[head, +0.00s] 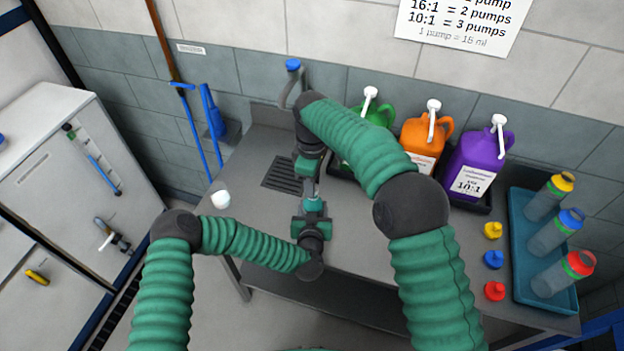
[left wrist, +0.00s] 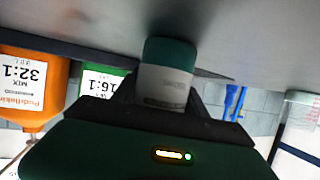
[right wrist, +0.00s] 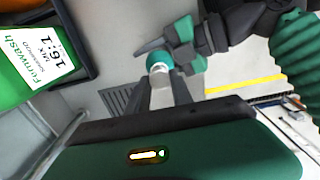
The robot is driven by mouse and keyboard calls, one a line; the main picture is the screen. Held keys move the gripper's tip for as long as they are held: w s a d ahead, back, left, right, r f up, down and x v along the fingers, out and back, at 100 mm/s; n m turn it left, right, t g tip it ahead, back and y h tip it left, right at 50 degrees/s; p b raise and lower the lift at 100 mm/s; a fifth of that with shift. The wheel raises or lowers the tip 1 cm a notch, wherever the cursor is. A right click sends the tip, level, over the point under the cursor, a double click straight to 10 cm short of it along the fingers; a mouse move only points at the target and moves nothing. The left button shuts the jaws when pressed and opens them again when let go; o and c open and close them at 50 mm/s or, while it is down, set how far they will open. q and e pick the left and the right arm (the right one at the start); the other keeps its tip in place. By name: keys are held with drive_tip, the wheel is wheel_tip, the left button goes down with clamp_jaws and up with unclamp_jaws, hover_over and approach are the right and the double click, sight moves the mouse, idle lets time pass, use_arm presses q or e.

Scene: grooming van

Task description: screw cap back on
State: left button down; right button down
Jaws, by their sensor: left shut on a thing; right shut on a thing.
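My right gripper (head: 310,188) reaches down over the counter, and my left gripper (head: 312,212) meets it from the front, close below. In the left wrist view, the left jaws are shut on a small container (left wrist: 166,85) with a whitish, labelled part and a dark teal end. In the right wrist view, a small round white and teal piece (right wrist: 159,66) shows at the tips of the right jaws, which are shut on it. The left gripper (right wrist: 178,48) is right beside it. Whether this piece is the cap, and whether it is threaded on, cannot be told.
The grey counter (head: 250,228) has a drain grate (head: 283,175). A white tub (head: 221,199) stands at its left edge. Green, orange (head: 424,137) and purple jugs (head: 478,163) stand behind. A blue tray (head: 525,270) with bottles and loose coloured caps (head: 493,259) are right.

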drive_tip(key=shift+f, duration=0.6)
idle(0.5)
drive_tip(key=m, duration=1)
drive_tip(key=shift+w, duration=0.1)
drive_tip(key=m, duration=0.6)
drive_tip(key=shift+m, duration=0.4)
drive_tip(key=m, duration=0.6)
drive_tip(key=shift+m, duration=0.4)
drive_tip(key=m, duration=0.6)
drive_tip(key=shift+m, duration=0.3)
drive_tip(key=m, duration=0.5)
drive_tip(key=shift+d, duration=0.1)
drive_tip(key=m, duration=0.4)
drive_tip(key=shift+w, duration=0.1)
